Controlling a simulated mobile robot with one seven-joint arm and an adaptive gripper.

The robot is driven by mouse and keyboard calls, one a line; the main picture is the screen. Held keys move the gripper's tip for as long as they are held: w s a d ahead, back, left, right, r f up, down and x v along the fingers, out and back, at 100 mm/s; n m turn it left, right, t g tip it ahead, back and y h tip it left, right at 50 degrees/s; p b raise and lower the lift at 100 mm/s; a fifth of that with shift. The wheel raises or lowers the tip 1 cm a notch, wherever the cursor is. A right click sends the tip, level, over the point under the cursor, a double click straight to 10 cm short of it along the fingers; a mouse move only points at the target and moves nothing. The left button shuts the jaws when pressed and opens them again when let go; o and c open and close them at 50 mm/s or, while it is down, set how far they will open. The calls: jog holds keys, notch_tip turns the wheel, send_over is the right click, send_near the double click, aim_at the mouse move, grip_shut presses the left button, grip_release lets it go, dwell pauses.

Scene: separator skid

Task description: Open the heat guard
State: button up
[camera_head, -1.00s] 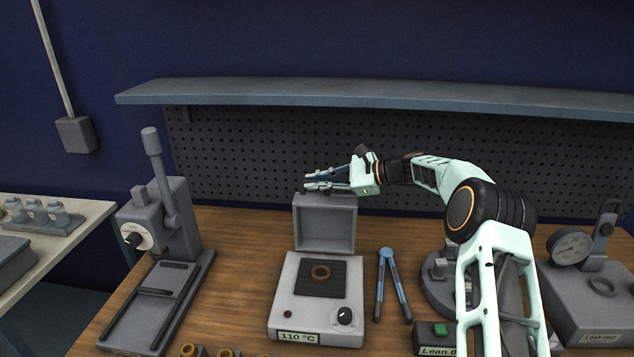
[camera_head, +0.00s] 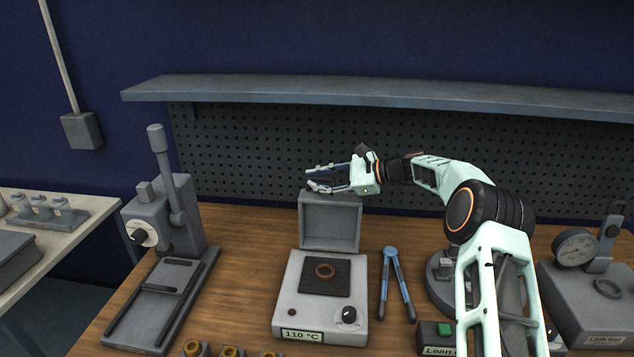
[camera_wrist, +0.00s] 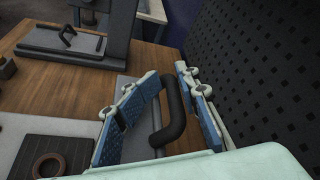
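The heat guard (camera_head: 331,222) is a grey box-like cover. It stands tipped up at the back of the hot plate unit (camera_head: 322,292), its hollow side facing front. The plate with a brown ring (camera_head: 325,271) on it lies uncovered. My gripper (camera_head: 310,178) is just above the guard's top edge, pointing left, fingers apart. In the wrist view, the guard's dark bar handle (camera_wrist: 174,108) stands between the two blue-padded fingers (camera_wrist: 158,88), with gaps showing beside it. The ring also shows in the wrist view (camera_wrist: 48,166).
Blue tongs (camera_head: 391,281) lie right of the hot plate. A lever press (camera_head: 165,215) stands to the left and a gauge device (camera_head: 590,290) to the right. A shelf (camera_head: 370,92) and pegboard (camera_head: 420,150) are behind my gripper.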

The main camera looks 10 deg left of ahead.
jog(key=shift+w+d, duration=0.1)
jog(key=shift+d+r, duration=0.2)
jog(key=shift+d, duration=0.35)
jog(key=v, duration=1.1)
jog(key=shift+f, duration=0.1)
jog(key=shift+a, duration=0.1)
